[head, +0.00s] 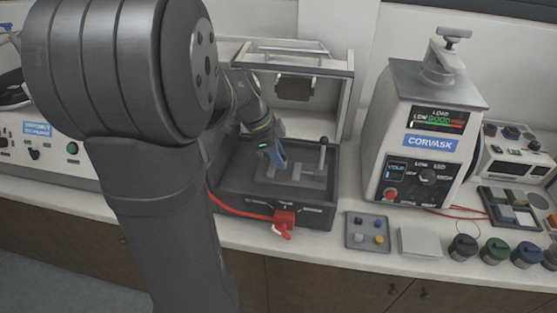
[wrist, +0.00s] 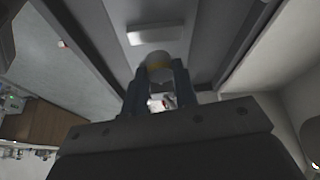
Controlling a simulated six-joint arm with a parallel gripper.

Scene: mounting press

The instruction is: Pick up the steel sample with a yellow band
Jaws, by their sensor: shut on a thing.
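The steel sample with a yellow band (wrist: 158,67) is a short pale cylinder between my fingertips in the wrist view. My gripper (wrist: 158,85) is shut on it, one dark finger on each side. In the head view my gripper (head: 273,158) reaches down into the dark open base of the opened machine (head: 230,183). I cannot make out the sample there. Whether it touches anything below is not clear.
The white raised hood (head: 347,85) stands behind my gripper. A small upright lever (head: 323,157) is close on its right. A red clamp with a cable (head: 285,219) hangs at the base's front. A small tray (head: 351,240) with several small pieces and the CORVASK unit (head: 425,110) stand right.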

